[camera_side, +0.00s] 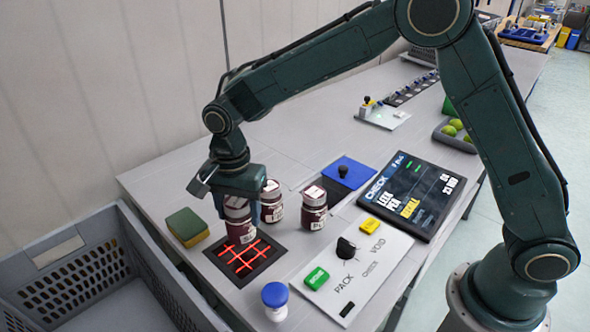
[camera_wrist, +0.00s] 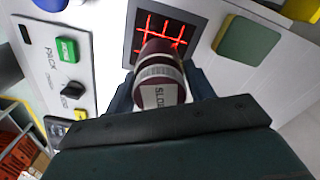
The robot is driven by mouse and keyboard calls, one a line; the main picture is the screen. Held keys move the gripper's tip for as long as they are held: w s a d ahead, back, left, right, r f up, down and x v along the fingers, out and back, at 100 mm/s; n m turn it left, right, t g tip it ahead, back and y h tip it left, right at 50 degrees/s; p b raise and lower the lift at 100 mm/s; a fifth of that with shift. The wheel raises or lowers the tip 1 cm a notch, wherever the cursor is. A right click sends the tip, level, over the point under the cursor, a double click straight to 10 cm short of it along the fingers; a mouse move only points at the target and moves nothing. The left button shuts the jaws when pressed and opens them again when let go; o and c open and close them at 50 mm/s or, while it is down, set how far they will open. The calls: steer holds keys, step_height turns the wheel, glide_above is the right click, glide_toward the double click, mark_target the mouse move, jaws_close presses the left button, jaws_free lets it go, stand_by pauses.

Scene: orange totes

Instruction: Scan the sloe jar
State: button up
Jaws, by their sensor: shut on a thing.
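My gripper (camera_side: 238,195) is shut on the sloe jar (camera_side: 237,229), a dark red jar with a white lid. In the wrist view the lid of the sloe jar (camera_wrist: 160,88) reads "SLO" and sits between the fingers of my gripper (camera_wrist: 160,88). The jar is upright at the back edge of the scanner (camera_side: 245,262), a black square plate with glowing red lines. In the wrist view the scanner (camera_wrist: 136,40) lies just beyond the jar. I cannot tell whether the jar touches the plate.
Two similar jars stand close by, one (camera_side: 271,205) right beside my gripper and one (camera_side: 313,212) further right. A green-yellow sponge (camera_side: 186,226) lies left. A panel (camera_side: 372,262) with a green button and black knob, a display (camera_side: 411,194) and a blue-capped bottle (camera_side: 275,303) are nearby. A grey crate (camera_side: 150,262) stands front left.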

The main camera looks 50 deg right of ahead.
mark_target(236, 201)
steer(key=shift+r, duration=1.75)
